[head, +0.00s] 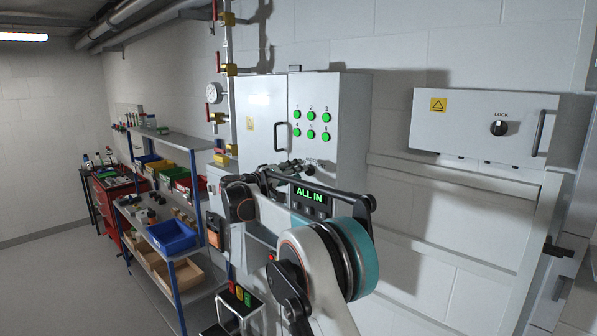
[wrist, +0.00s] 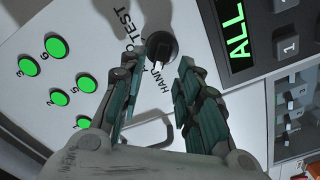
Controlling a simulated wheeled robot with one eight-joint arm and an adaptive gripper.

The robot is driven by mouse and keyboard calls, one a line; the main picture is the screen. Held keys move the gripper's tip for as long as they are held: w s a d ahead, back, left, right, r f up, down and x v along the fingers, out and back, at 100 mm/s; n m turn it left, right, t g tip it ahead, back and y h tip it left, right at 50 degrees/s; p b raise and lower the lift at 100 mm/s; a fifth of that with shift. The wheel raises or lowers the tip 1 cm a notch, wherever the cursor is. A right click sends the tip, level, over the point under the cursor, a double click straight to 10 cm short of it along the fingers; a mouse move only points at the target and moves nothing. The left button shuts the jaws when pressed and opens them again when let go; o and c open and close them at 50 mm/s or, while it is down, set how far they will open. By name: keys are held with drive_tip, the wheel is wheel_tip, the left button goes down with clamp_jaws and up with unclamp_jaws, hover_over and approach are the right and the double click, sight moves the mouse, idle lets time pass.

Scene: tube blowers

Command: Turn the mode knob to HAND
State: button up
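The black mode knob (wrist: 161,46) sits on the pale panel in the wrist view. TEST (wrist: 122,19) and HAND (wrist: 164,80) are printed around it. I cannot tell for sure which label the knob points to. My gripper (wrist: 163,64) is open, with one finger on each side of the knob's lower part. I cannot tell whether either finger touches it. In the head view my gripper (head: 296,168) is at the lower part of the grey control cabinet (head: 343,125), and the arm largely hides the knob there.
Green round buttons (wrist: 60,98) are on the panel left of the knob. A lit display (head: 309,195) reads ALL IN, close by the arm. A wall box with a LOCK knob (head: 499,128) is at right. Shelves with bins (head: 171,236) stand at left.

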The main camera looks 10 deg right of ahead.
drive_tip(key=v, duration=1)
